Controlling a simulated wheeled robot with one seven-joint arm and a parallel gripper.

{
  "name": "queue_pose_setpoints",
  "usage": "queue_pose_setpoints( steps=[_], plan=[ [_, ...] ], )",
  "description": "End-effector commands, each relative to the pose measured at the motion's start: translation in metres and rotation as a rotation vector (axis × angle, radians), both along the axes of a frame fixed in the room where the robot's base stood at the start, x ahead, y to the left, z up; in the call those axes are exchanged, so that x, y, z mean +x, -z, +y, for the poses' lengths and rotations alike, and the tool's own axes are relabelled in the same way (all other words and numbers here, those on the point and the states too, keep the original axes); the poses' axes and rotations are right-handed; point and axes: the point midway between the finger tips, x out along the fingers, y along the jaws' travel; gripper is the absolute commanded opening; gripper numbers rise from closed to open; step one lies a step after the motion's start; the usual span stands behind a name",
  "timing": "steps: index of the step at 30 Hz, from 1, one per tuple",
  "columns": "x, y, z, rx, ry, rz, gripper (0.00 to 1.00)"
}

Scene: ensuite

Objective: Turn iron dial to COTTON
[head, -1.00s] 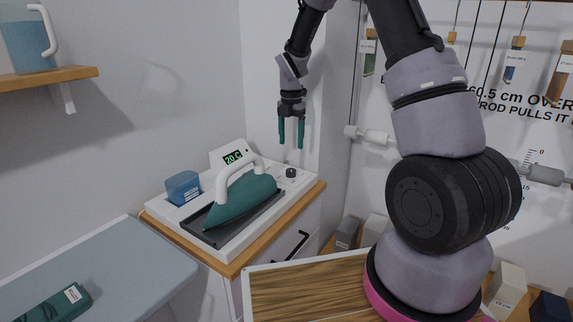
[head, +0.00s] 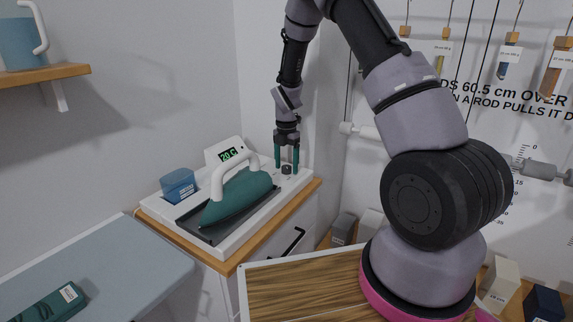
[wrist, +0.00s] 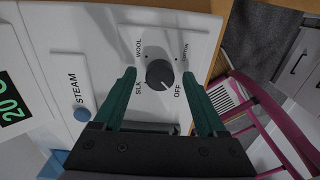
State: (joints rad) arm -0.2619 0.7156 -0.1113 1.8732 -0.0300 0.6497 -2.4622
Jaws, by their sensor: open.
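The black iron dial (wrist: 159,74) sits on the white station panel, with SILK, WOOL, OFF and a partly hidden COTTON label around it. A small light mark on the dial seems to lie on the OFF side. In the head view the dial (head: 286,170) is at the station's back right corner. My gripper (head: 287,166) points down over it, its green fingers apart on either side. In the wrist view the fingers stand left and right of the dial with visible gaps. The green iron (head: 238,198) with a white handle rests on its dark plate.
The station display (head: 230,155) reads 20 C. A blue STEAM button (wrist: 82,114) is beside the dial panel. A blue water tank (head: 179,186) stands left of the iron. A grey ironing board (head: 120,260) is at front left. A wall stands close behind the station.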

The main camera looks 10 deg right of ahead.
Motion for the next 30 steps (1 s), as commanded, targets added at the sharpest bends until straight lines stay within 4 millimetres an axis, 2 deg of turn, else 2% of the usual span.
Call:
queue_pose_setpoints(
  steps=[1, 5, 6, 7, 20, 30],
  plan=[
    [0.0, -0.0001, 0.0, 0.0, 0.0, 0.0, 0.7],
    [0.0, -0.0003, 0.0, 0.0, 0.0, 0.0, 0.2],
    [0.0, -0.0003, 0.0, 0.0, 0.0, 0.0, 0.05],
    [0.0, -0.0003, 0.0, 0.0, 0.0, 0.0, 0.0],
    [0.0002, -0.0008, -0.0001, 0.001, 0.085, 0.0, 0.0],
    [0.0005, -0.0011, -0.0004, 0.001, 0.356, -0.002, 0.0]
  ],
)
